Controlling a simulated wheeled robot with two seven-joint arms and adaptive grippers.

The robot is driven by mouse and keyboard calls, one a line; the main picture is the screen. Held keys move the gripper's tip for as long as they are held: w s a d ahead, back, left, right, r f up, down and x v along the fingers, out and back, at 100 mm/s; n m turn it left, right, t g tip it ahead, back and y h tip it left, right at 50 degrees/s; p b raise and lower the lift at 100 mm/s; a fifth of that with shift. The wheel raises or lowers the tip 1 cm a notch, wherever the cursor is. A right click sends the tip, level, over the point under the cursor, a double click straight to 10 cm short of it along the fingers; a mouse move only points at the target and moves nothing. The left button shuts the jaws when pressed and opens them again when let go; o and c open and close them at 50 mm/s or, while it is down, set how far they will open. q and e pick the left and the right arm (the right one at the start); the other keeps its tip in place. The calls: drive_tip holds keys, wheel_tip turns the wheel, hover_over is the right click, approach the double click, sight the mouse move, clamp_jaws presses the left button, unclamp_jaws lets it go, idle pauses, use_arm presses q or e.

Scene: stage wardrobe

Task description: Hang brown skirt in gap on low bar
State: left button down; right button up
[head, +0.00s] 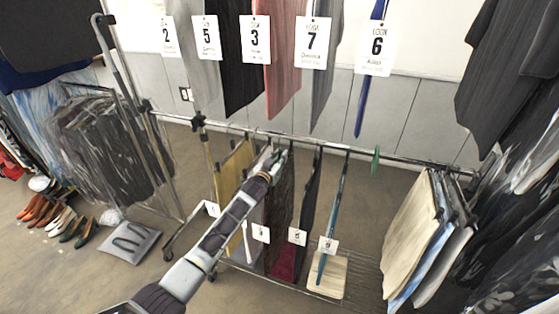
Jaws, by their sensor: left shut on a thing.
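My left gripper (274,160) is at the low bar (350,151), shut on the brown skirt at its top. The dark brown skirt (282,205) hangs straight down just below and behind the gripper, partly hidden by my arm. Its hanger is too small and covered to tell whether it rests on the bar. A mustard garment (236,168) hangs to its left and a dark narrow garment (311,195) to its right. A bare stretch of bar lies right of the blue garment (331,220), with a green marker (376,160) on it. My right gripper is out of view.
Costumes with numbered tags (314,42) hang above the low bar. Beige and blue garments (415,225) hang at the bar's right end. A wire shelf (362,275) is below. Shoes (60,218) and a grey cushion (130,242) lie on the floor at left.

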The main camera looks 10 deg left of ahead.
use_arm(q)
drive_tip(key=shift+w+r, duration=0.1)
drive_tip(key=shift+w, duration=0.2)
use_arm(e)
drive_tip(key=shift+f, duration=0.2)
use_arm(q)
drive_tip(key=shift+b+x, duration=1)
drive_tip(key=shift+x, duration=0.25)
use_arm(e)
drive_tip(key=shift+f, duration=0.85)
use_arm(q)
drive_tip(key=shift+w, duration=0.1)
drive_tip(key=shift+w+d+b, duration=0.15)
drive_tip(key=shift+w+b, duration=0.3)
drive_tip(key=shift+w, duration=0.3)
drive_tip(key=shift+w+d+b, duration=0.15)
drive_tip(key=shift+w+b, duration=0.3)
drive_tip(key=shift+b, duration=0.1)
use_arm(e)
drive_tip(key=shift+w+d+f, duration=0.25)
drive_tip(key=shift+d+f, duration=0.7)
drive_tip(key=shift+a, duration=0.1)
use_arm(q)
drive_tip(key=shift+w, duration=0.1)
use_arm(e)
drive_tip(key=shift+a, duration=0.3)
